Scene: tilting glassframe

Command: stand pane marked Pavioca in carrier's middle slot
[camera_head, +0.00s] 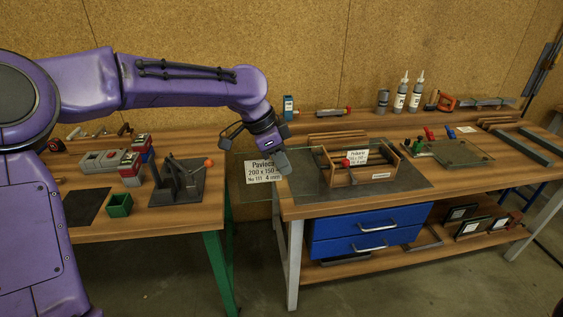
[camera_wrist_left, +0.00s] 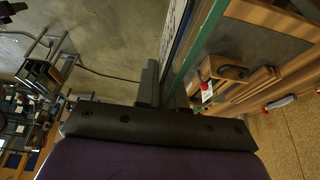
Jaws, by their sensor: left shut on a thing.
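My left gripper (camera_head: 282,163) is shut on a clear glass pane whose white label (camera_head: 262,172) reads Pavioca. The pane hangs upright over the gap between the two benches, left of the carrier. In the left wrist view the pane (camera_wrist_left: 196,45) is seen nearly edge-on, with a green edge, between the fingers (camera_wrist_left: 165,92). The wooden carrier (camera_head: 392,176) stands on a dark mat on the right bench, with slats and a red knob (camera_head: 346,162). A second white label (camera_head: 355,157) shows at the carrier, its print too small to read surely. My right gripper is not in view.
The right bench also holds a glass sheet (camera_head: 455,152) on the right and bottles (camera_head: 401,97) on the back shelf. The left bench carries a dark clamp stand (camera_head: 180,180) and a green box (camera_head: 119,205). The dark mat (camera_head: 310,203) is bare in front of the carrier.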

